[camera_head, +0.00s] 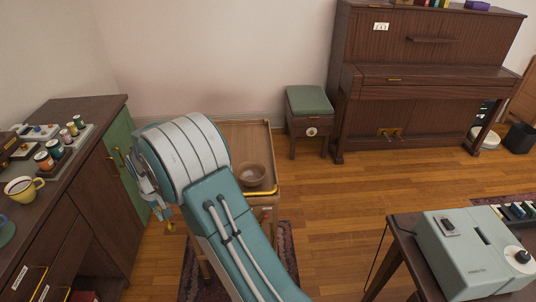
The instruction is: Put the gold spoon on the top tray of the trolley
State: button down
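My gripper (157,201) hangs at the left, beside the green cabinet door and left of the trolley. It is small and partly hidden by my arm. A small gold piece (168,214) shows at its lower end; it may be the gold spoon, but its shape is too small to be sure. I cannot tell whether the fingers are closed on it. The wooden trolley (245,132) stands behind my arm, which hides its left part. Its top tray holds a brown bowl (252,174). A thin gold bar (261,193) runs along the tray's near edge.
A dark sideboard (93,111) with a yellow mug (21,189) and several jars stands at the left. A stool (309,103) and piano (420,90) are at the back. A table with a grey-green machine (470,255) is at front right. The tray's back is bare.

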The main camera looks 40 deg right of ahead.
aim_at(252, 150)
jog(key=i+z, duration=0.1)
jog(key=z, duration=0.3)
jog(key=i+l+z, duration=0.1)
jog(key=z, duration=0.3)
jog(key=i+z, duration=0.15)
jog(key=z, duration=0.3)
jog(key=i+j, duration=0.15)
jog(key=i, duration=0.2)
jog(key=i+j, duration=0.15)
jog(key=i, duration=0.2)
